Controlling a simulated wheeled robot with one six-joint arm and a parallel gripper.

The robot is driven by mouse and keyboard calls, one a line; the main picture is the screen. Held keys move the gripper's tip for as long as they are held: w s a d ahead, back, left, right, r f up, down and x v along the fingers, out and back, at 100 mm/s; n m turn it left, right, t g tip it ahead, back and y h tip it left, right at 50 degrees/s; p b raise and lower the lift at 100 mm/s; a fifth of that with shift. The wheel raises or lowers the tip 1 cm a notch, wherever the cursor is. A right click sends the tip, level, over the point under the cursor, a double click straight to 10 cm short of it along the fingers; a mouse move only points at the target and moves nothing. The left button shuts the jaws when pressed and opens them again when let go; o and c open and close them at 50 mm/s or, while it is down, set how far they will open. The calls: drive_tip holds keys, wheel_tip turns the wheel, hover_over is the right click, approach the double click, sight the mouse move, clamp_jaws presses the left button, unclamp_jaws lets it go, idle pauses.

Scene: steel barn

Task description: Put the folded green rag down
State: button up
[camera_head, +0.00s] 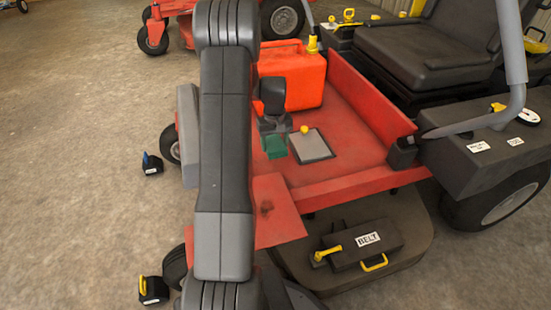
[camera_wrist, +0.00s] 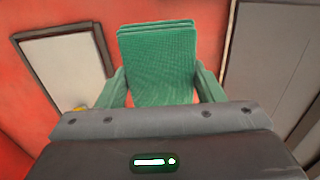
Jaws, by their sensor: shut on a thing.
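The folded green rag (camera_head: 276,147) hangs from my gripper (camera_head: 273,130) over the red foot deck (camera_head: 350,152) of the mower. In the wrist view the rag (camera_wrist: 158,58) stands up between the two fingers of my gripper (camera_wrist: 162,85), which are shut on it from both sides. Its layered folded edge shows at the top. I cannot tell whether its lower end touches the deck.
A grey pad (camera_head: 311,147) with a yellow knob lies right of the rag. An orange-red container (camera_head: 293,75) stands behind it. A black seat (camera_head: 425,50) is at right. A BELT cover (camera_head: 355,247) sits below the deck. Open concrete floor (camera_head: 80,110) lies left.

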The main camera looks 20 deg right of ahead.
sight(275, 161)
wheel_tip(275, 161, down, 6)
drive_tip(key=shift+b, duration=0.85)
drive_tip(key=o, duration=1)
drive_tip(key=shift+f, duration=0.1)
wheel_tip(275, 161, up, 12)
drive_tip(key=p, duration=0.4)
